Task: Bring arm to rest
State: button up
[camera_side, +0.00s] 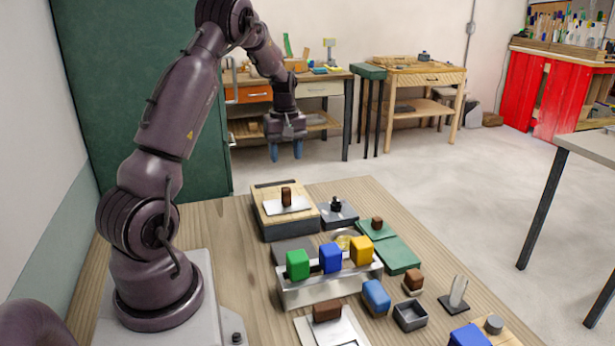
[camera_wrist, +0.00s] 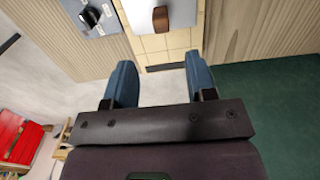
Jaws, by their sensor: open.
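My gripper (camera_side: 286,150) is raised above the far end of the wooden table (camera_side: 232,225), with its two blue fingers pointing down. Its fingers also show in the wrist view (camera_wrist: 160,82), spread apart with nothing between them. The gripper is open, empty and clear of the objects on the table. Below it, a wooden box (camera_side: 290,223) carries a light plate with a brown handle (camera_side: 286,197); the handle also shows at the top of the wrist view (camera_wrist: 160,18).
A metal rack (camera_side: 330,289) holds green, blue and yellow blocks. Around it are a dark knob unit (camera_side: 336,210), green pads (camera_side: 400,258), a blue block (camera_side: 376,297) and a small dark open box (camera_side: 410,316). A green panel (camera_side: 140,90) stands behind my arm.

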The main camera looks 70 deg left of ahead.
jog(key=s+d+r+m+t, duration=0.2)
jog(key=d+r+m, duration=0.3)
jog(key=d, duration=0.6)
jog(key=s+d+r+m+t, duration=0.1)
jog(key=s+d+r+m, duration=0.3)
jog(key=d+m, duration=0.3)
jog(key=s+d+r+m+t, duration=0.2)
jog(key=d+r+m, duration=0.4)
jog(key=d, duration=1.1)
jog(key=shift+s+d+t, duration=0.25)
jog(key=shift+s+t, duration=0.05)
jog(key=shift+s, duration=0.15)
